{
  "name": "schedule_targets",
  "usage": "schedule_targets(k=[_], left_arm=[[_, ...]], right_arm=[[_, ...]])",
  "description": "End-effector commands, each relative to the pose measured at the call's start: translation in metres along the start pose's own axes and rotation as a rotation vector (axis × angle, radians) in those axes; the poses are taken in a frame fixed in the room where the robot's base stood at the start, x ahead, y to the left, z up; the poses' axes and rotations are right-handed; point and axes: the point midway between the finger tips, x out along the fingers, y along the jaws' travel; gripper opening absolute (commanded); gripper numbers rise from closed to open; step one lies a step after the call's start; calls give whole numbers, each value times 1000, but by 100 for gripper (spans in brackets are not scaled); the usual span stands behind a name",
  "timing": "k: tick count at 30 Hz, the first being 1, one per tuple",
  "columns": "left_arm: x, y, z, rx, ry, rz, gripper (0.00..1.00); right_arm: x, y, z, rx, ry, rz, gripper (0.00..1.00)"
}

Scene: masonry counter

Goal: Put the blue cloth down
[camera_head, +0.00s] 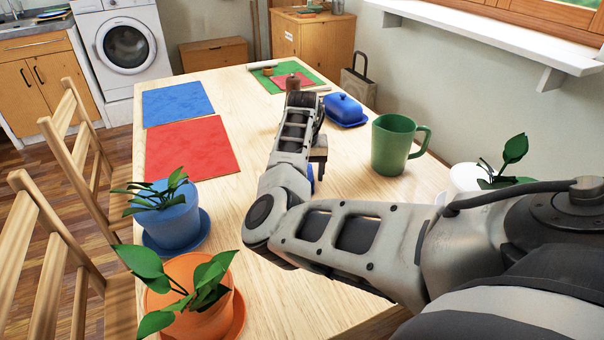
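A flat blue square of cloth (178,102) lies at the table's far left, just beyond a larger flat red one (190,147). My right arm reaches in from the lower right and over the middle of the table. Part of my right gripper (319,155) shows beside the forearm, mostly hidden by it. A small patch of blue (311,180) shows just below the gripper; I cannot tell what it is or whether it is held. The gripper is well to the right of the blue square, apart from it. My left gripper is out of view.
A green mug (393,145) and blue butter dish (344,109) stand right of my arm. Blue (170,218) and orange (193,309) plant pots stand at the left front; a white pot (463,180) is at right. A green mat (284,77) lies at the far end.

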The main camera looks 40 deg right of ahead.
Motion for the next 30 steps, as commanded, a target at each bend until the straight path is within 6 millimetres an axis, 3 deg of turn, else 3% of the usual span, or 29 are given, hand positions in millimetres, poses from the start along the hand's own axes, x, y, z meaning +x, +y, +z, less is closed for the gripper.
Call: schedule_targets(k=[15,21,30], left_arm=[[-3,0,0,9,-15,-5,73],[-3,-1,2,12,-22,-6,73],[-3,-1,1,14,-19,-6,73]], right_arm=[[-100,0,-1,-1,4,0,72],[-117,0,0,0,1,1,72],[-119,0,0,-1,1,1,72]])
